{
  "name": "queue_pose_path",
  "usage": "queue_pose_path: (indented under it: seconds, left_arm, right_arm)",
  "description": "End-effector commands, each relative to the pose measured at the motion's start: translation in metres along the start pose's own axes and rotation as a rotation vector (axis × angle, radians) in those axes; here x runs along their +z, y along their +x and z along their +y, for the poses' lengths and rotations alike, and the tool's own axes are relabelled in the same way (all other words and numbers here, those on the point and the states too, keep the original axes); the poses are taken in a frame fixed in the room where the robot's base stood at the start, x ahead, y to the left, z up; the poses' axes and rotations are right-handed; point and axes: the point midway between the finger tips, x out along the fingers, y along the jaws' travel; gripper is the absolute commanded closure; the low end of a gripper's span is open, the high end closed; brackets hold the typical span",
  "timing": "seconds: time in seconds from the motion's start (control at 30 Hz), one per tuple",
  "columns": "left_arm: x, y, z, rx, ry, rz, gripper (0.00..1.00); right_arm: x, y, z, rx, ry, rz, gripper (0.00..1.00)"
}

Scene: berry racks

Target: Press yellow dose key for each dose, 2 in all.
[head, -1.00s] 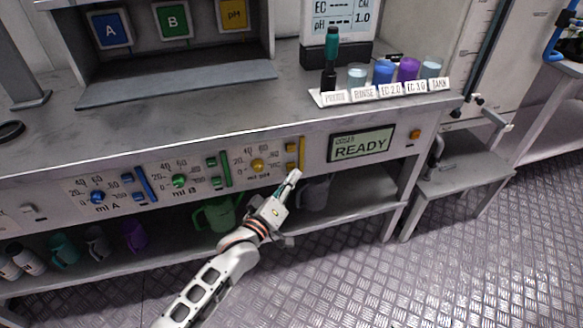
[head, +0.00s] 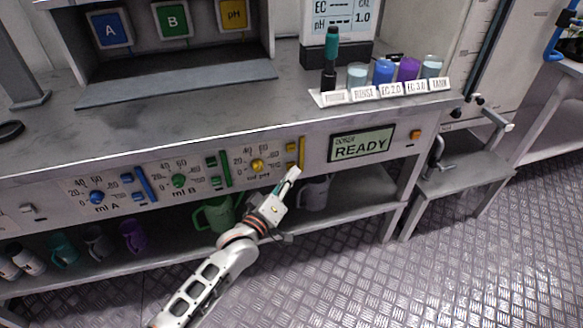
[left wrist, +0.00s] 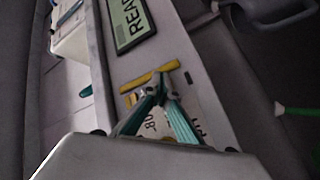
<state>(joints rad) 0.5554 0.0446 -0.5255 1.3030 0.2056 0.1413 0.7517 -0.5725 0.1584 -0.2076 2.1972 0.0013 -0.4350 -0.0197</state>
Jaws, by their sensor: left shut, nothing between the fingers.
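The yellow pH group on the front panel has a dial (head: 257,166), two small keys and a tall yellow bar (head: 301,153). The upper small yellow key (head: 291,147) is clear in the head view. My left gripper (head: 294,173) is shut and empty, its tips just below and in front of this group. In the left wrist view its tips (left wrist: 161,88) overlap the side of the yellow bar (left wrist: 150,76), and one small yellow key (left wrist: 131,98) shows beside them. The other key is mostly hidden by the tips. I cannot tell whether they touch. The display (head: 361,145) reads READY. My right gripper is not in view.
Blue (head: 97,197) and green (head: 178,181) dials with their own keys lie left of the yellow group. An orange button (head: 415,135) is right of the display. Jugs stand on the shelf below, including a green one (head: 213,214). Labelled cups (head: 383,72) stand on the bench.

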Motion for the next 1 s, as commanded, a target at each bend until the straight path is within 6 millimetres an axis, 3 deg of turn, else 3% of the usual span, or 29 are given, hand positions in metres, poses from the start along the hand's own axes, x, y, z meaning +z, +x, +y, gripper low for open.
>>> queue_pose_path:
  seconds: [0.77, 1.0]
  left_arm:
    - [-0.0028, 0.0022, -0.0004, 0.001, 0.001, 0.001, 1.0]
    - [0.0013, -0.0051, 0.0066, 0.002, 0.001, 0.002, 1.0]
  right_arm:
    - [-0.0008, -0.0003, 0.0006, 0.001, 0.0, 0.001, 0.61]
    - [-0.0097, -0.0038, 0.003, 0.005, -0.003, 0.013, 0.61]
